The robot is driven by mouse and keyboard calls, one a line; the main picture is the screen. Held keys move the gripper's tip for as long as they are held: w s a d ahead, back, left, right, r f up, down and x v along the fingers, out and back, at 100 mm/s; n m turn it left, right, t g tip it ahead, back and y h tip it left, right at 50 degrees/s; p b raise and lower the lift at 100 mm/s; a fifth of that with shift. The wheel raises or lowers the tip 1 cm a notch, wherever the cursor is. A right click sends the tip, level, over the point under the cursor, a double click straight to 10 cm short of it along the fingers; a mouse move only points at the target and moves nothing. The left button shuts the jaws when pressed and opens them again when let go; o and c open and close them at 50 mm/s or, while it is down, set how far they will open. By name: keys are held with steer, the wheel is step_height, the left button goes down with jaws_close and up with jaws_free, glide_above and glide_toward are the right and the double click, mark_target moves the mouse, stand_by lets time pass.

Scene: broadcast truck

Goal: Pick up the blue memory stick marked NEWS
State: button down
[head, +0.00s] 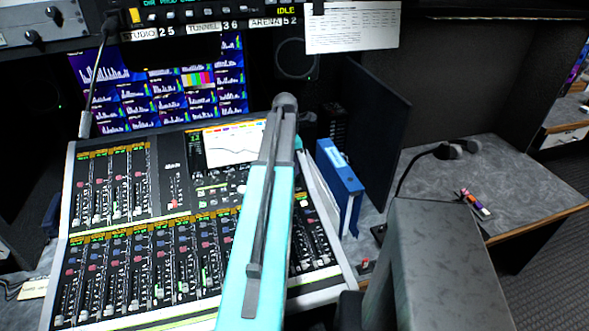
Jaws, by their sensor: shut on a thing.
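I cannot make out a blue memory stick marked NEWS in the head view. A small cluster of coloured items (474,203), with red, white, orange and purple parts, lies on the grey desk at the right. It is too small to tell what the items are, and I read no label on them. My teal and grey arm rises through the middle of the view, in front of the mixing desk. My gripper does not show; it is hidden or out of the picture, so what it holds cannot be seen.
A mixing desk (140,241) fills the left, below a wall of monitors (200,80). A blue binder (343,172) stands right of my arm. A black gooseneck (420,157) arches over the grey desk (520,180), which has bare room at right. Paper (352,29) hangs above.

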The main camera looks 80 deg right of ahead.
steer(key=shift+r+b, duration=0.45)
steer(key=shift+r, duration=0.5)
steer(key=shift+a+r, duration=0.1)
steer(key=shift+a, duration=0.2)
steer(key=s+a+b, duration=0.1)
steer(key=a+b, duration=0.1)
steer(key=a, duration=0.5)
steer(key=s+a+r+b, duration=0.1)
steer(key=a+b, duration=0.1)
steer(key=a, duration=0.6)
steer(key=shift+s+r, duration=0.25)
steer(key=shift+s, duration=0.1)
